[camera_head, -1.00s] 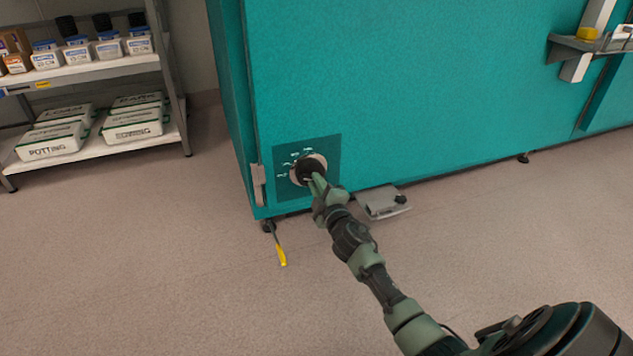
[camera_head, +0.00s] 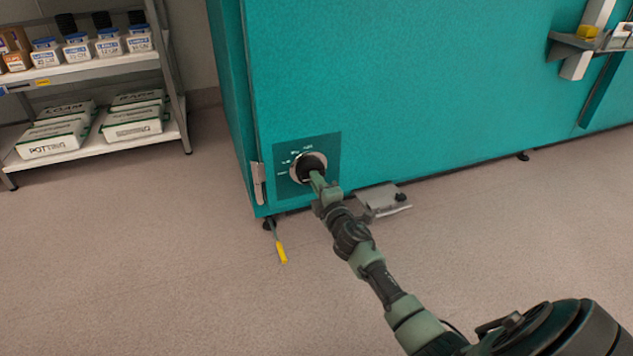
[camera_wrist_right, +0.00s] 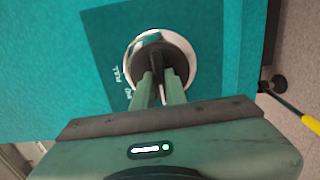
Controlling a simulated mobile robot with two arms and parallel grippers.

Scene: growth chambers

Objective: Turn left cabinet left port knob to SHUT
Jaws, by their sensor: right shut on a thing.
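The port knob (camera_head: 311,162) is a dark round knob with a pale ring. It sits on a dark teal panel (camera_head: 325,150) low on the left part of the teal cabinet (camera_head: 400,80). My right gripper (camera_head: 315,177) is at the knob, its fingers shut on the knob's grip. In the right wrist view the two green fingers (camera_wrist_right: 160,85) close on the dark knob (camera_wrist_right: 150,62) inside its pale ring. White labels, among them FULL and MID, lie around the ring; SHUT cannot be read. My left gripper is out of view.
A grey pedal-like block (camera_head: 383,202) lies on the floor by the cabinet's base. A yellow-ended handle (camera_head: 282,252) hangs near the cabinet's left corner. A shelf rack (camera_head: 100,75) with bottles and bags stands at left.

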